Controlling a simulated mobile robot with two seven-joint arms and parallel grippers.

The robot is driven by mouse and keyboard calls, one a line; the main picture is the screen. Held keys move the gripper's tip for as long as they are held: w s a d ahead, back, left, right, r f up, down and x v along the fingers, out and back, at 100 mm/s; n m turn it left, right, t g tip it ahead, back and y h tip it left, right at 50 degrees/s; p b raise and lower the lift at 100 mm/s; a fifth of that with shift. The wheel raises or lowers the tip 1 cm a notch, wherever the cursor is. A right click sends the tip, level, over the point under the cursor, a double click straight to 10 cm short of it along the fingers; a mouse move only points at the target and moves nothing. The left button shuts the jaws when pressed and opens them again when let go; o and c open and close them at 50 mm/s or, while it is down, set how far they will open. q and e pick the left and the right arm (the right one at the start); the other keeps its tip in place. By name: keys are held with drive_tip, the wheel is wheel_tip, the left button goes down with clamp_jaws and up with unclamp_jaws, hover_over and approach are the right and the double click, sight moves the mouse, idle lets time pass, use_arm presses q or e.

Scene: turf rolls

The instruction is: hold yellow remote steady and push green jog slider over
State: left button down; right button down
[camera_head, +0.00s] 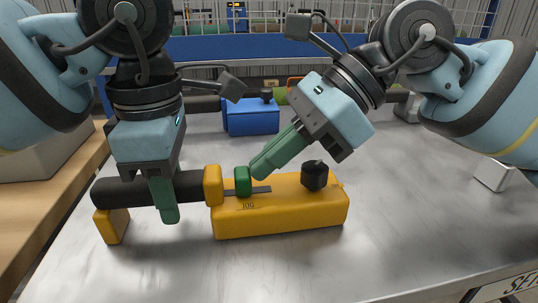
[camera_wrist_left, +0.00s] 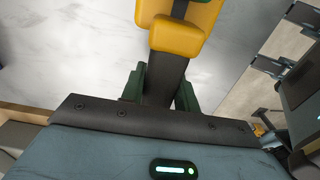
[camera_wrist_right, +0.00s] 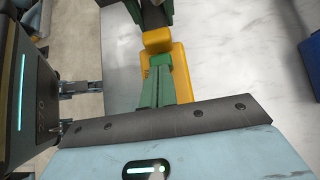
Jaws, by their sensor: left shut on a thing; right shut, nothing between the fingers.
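The yellow remote (camera_head: 290,215) lies on the metal table, with a black handle (camera_head: 108,191) on its left, a yellow collar and a black knob (camera_head: 314,175). My left gripper (camera_head: 164,205) is shut around the black handle; in the left wrist view the handle (camera_wrist_left: 165,75) runs between its fingers. The green jog slider (camera_head: 243,181) stands in a dark slot near the yellow collar, above the JOG label. My right gripper (camera_head: 260,171) is shut and empty, tilted, its fingertips just right of the slider. Whether they touch it is unclear.
A blue box (camera_head: 252,117) with a black knob stands behind the remote. A wooden surface (camera_head: 45,225) runs along the left. A small white block (camera_head: 494,174) lies at the right. The table (camera_head: 410,230) is clear right of the remote.

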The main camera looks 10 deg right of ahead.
use_arm(q)
drive_tip(key=shift+f, duration=0.25)
use_arm(e)
drive_tip(key=v, duration=0.9)
drive_tip(key=shift+d+r, duration=0.25)
drive_tip(key=shift+r, duration=0.05)
use_arm(q)
drive_tip(key=c, duration=1)
unclamp_jaws()
drive_tip(key=shift+r, duration=0.1)
drive_tip(key=shift+o, duration=0.2)
drive_tip(key=shift+r, duration=0.15)
wheel_tip(320, 180, up, 12)
drive_tip(key=shift+f, duration=0.1)
